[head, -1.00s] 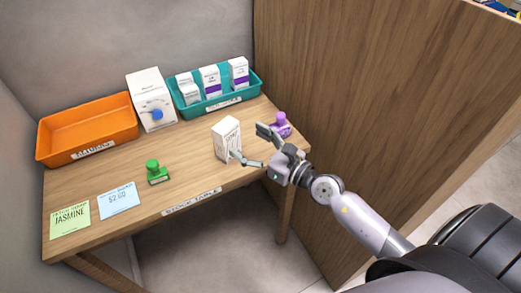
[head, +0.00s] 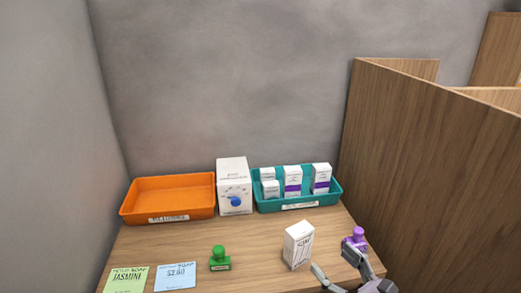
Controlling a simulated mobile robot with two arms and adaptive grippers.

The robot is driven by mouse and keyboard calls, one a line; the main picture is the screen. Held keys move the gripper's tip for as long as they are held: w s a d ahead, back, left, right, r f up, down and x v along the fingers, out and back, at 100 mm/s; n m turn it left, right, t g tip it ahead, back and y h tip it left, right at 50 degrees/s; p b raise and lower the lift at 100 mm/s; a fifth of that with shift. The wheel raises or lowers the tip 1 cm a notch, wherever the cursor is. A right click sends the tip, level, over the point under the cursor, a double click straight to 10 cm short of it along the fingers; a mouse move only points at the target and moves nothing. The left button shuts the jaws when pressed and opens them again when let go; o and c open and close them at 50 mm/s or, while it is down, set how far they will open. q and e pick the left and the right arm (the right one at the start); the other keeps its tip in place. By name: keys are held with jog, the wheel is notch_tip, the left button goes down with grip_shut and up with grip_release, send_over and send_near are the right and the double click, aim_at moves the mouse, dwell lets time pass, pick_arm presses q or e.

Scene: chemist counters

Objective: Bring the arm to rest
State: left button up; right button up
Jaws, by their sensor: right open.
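My right gripper (head: 334,266) shows at the bottom edge of the head view, right of the middle. Its two fingers are spread apart with nothing between them. A white box (head: 298,246) stands upright on the wooden table, just beyond and to the left of the left finger, and apart from it as far as I can tell. A purple stamp (head: 356,238) stands behind the other finger, partly hidden by it. Most of my right arm is below the frame. My left gripper is not in view.
On the table (head: 262,232) stand an orange tray (head: 168,212), a white device with a blue knob (head: 234,176), a teal tray (head: 298,205) holding several boxes, and a green stamp (head: 219,259). Green (head: 126,280) and blue (head: 175,276) cards lie front left. A wooden partition (head: 430,160) rises at right.

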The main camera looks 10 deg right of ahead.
jog(key=s+d+r+m+t+h, duration=0.1)
jog(key=d+r+m+t+h, duration=0.3)
jog(key=m+h, duration=0.7)
jog(key=s+d+f+m+g+h, duration=0.1)
jog(key=s+d+f+m+g, duration=0.2)
jog(key=m, duration=0.6)
jog(key=s+d+f+m+g+h, duration=0.15)
jog(key=d+f+m+g, duration=0.3)
jog(key=m, duration=0.45)
jog(key=s+a+f+m+g+y, duration=0.7)
jog(key=s+a+f+m+g, duration=0.25)
jog(key=s+a+f, duration=0.55)
notch_tip(320, 180, down, 25)
jog(key=s+d+g, duration=0.2)
jog(key=s, duration=0.1)
jog(key=s+d+f+n+g, duration=0.1)
jog(key=s+d+f, duration=0.1)
jog(key=s+f, duration=1.4)
jog(key=shift+s+d+h, duration=0.25)
jog(key=shift+h, duration=0.1)
